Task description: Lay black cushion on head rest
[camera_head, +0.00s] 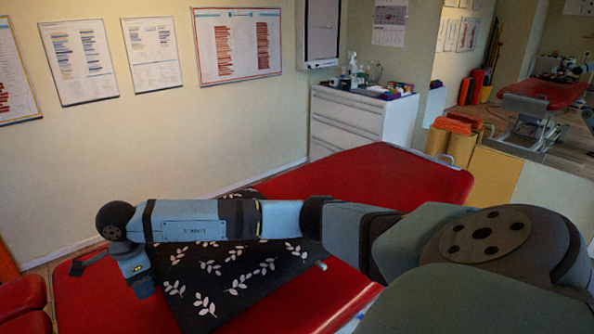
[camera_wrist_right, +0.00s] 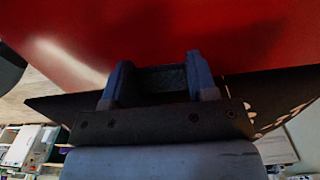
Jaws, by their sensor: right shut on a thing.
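The black cushion (camera_head: 235,275) with a white leaf pattern lies flat on the red treatment table (camera_head: 390,170), partly under my right forearm in the head view. My right gripper (camera_head: 143,284) is at its left side, pointing down. In the right wrist view, the gripper (camera_wrist_right: 157,82) is shut on dark material of the cushion (camera_wrist_right: 270,92), whose leaf print shows at the right. The red head rest (camera_head: 20,297) seems to be the separate padded part at the lower left, cut off by the picture edge. My left gripper is out of view.
A white drawer cabinet (camera_head: 350,122) with bottles and small items stands behind the table by the wall. A mirror at the right reflects the room. The far part of the red table is bare.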

